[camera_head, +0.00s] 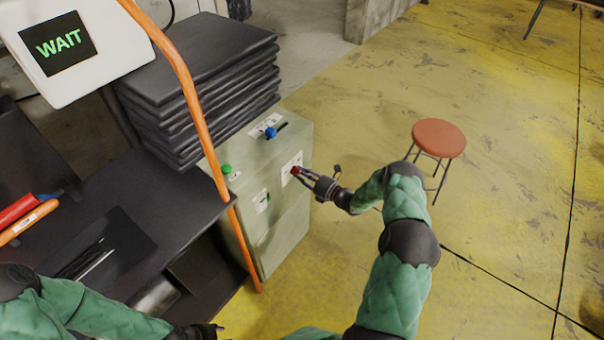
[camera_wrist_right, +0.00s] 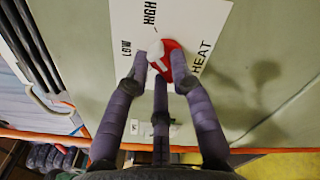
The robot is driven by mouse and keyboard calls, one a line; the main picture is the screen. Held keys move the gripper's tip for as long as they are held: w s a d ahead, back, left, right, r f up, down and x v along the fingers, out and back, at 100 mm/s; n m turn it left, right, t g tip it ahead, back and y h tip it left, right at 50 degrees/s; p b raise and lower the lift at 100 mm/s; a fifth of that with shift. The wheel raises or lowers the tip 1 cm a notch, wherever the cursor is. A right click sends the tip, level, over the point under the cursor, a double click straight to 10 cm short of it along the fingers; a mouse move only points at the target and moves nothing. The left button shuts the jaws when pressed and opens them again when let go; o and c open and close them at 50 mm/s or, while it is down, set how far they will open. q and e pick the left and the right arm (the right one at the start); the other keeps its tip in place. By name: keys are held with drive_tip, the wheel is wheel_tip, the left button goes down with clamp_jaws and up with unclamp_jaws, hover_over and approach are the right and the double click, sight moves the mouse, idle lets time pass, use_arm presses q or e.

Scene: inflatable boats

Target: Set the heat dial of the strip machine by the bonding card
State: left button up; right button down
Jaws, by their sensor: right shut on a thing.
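The strip machine (camera_head: 285,225) is a grey-green cabinet beside the dark bench. Its red heat dial (camera_wrist_right: 174,62) sits on a white plate (camera_wrist_right: 150,30) marked LOW, HIGH and HEAT. My right gripper (camera_wrist_right: 160,68) is shut on the dial, with its purple-grey fingers around it. In the head view the same gripper (camera_head: 301,174) reaches the machine's face from the right. The fingers partly hide the dial, and I cannot tell its exact setting. My left gripper (camera_head: 207,331) is at the bottom edge, dark and partly cut off. I cannot make out a bonding card for certain.
A screen (camera_head: 58,43) reads WAIT. Folded black sheets (camera_head: 200,75) are stacked behind the machine. An orange hose (camera_head: 193,100) runs down in front. A blue knob (camera_head: 270,132) and green button (camera_head: 226,169) are on top. A red stool (camera_head: 439,138) stands on open floor.

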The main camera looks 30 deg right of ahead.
drive_tip(key=shift+m, duration=1)
drive_tip(key=c, duration=1.1)
unclamp_jaws()
drive_tip(key=shift+o, duration=0.2)
drive_tip(key=shift+d, duration=0.1)
drive_tip(key=v, duration=1.2)
drive_tip(key=shift+f, duration=0.1)
